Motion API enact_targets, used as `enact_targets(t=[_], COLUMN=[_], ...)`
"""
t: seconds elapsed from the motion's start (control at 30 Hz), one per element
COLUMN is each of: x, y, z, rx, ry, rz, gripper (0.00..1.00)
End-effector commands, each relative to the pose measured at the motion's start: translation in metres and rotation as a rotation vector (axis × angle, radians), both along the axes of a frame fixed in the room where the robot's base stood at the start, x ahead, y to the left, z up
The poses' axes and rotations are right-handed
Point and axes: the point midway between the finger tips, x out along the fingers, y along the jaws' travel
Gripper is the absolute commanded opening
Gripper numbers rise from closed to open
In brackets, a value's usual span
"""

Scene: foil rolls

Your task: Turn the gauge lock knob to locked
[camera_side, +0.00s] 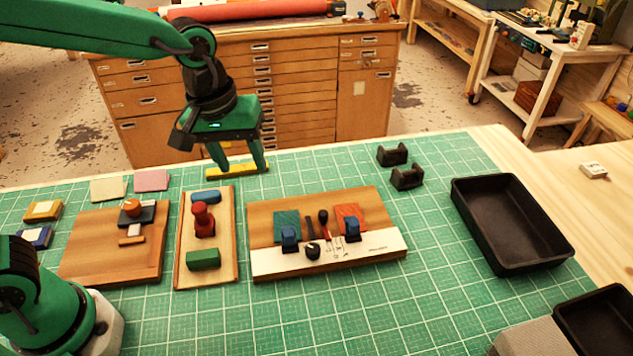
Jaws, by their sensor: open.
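An orange knob (132,207) sits on a dark block (135,216) on the left wooden board (95,262), with a small wooden T-shaped piece in front. A small black knob (312,251) sits on the pale front strip of the right board (270,264), near printed marks too small to read. I cannot tell for certain which is the gauge lock knob, or its setting. My gripper (243,171) is open and empty, fingers pointing down near the mat's back edge. It is apart from both knobs, right of the orange one and behind the black one.
A yellow bar (236,169) lies near my fingertips. The middle board (204,277) carries a red upright handle (203,220) and blue and green blocks. Two black cradles (392,155) stand behind the right board. A black tray (510,258) is at right.

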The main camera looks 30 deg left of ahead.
Motion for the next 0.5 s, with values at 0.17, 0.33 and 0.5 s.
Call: enact_targets(t=[0.17,0.33,0.5], x=[0.016,0.026,0.030], y=[-0.038,-0.073,-0.102], z=[-0.025,-0.051,-0.076], rx=[0.001,0.012,0.028], ry=[0.069,0.124,0.164], rz=[0.086,0.174,0.249], gripper=[0.48,0.48,0.48])
